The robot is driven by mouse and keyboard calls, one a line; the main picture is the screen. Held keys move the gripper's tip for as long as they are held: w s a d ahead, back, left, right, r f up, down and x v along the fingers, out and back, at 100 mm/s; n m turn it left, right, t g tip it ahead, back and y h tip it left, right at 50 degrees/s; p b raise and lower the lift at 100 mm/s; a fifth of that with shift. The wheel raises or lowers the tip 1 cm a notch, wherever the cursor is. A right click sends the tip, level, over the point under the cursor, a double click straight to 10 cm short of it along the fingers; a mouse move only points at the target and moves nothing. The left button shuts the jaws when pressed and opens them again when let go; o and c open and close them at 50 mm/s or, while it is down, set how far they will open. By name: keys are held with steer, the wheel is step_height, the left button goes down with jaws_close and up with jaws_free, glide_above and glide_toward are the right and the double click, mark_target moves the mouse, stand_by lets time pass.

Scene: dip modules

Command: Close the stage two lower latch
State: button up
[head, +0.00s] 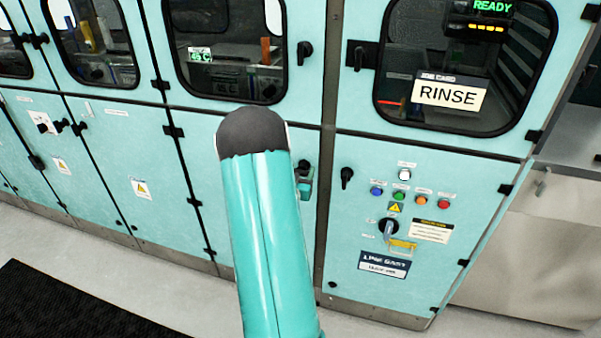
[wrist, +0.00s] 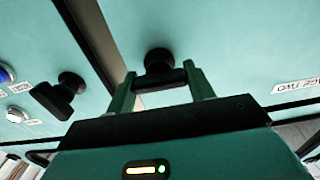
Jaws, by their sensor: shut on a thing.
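The stage two lower latch (wrist: 159,60) is a black knob with a bar-shaped handle on a teal door. In the wrist view its bar lies crosswise between the two teal fingers of my gripper (wrist: 160,78), which is shut on it. A cut-off label (wrist: 297,86) reading "AGE TWO" is on the same panel. In the head view my gripper (head: 304,185) shows partly past my arm, at the right edge of the lower door. The latch shows there as a small dark shape (head: 304,166), and my arm covers much of the door.
A second black latch (wrist: 62,98) is on the neighbouring panel, across a dark seam; it also shows in the head view (head: 346,177). Coloured buttons (head: 410,198) and a rotary switch (head: 388,227) sit nearby. The floor (head: 170,290) in front is clear, with a black mat (head: 60,310).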

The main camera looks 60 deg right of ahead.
steer(key=shift+m, duration=0.3)
steer(key=m, duration=0.8)
steer(key=shift+s+f+m, duration=0.1)
steer(key=shift+s+m, duration=0.05)
steer(key=shift+m, duration=0.25)
steer(key=m, duration=0.4)
steer(key=shift+f+m, duration=0.1)
steer(key=shift+m, duration=2.2)
steer(key=o, duration=1)
steer(key=shift+c, duration=0.2)
